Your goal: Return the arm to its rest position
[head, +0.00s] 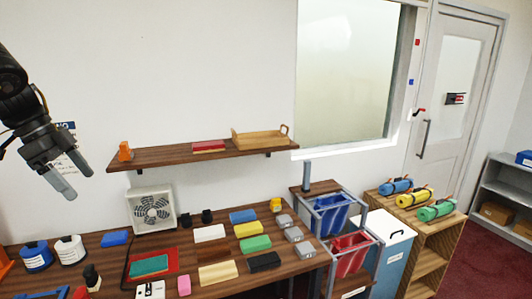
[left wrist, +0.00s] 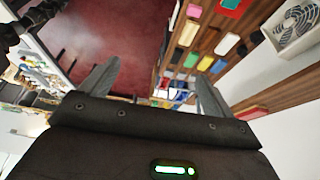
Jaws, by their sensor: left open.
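My left gripper (head: 68,178) hangs in the air at the left of the head view, in front of the white wall and above the wooden counter (head: 100,262). Its two grey fingers are apart with nothing between them. In the left wrist view the same open fingers (left wrist: 156,85) point away from the camera, with the floor and the counter far beyond them. My right gripper is in neither view.
Coloured swatch blocks, such as a green one (head: 255,244), lie on the counter near a fan (head: 152,209). A wall shelf (head: 180,155) is right of my left gripper. Blue (head: 333,213) and red (head: 348,255) bins and a door (head: 450,110) are further right.

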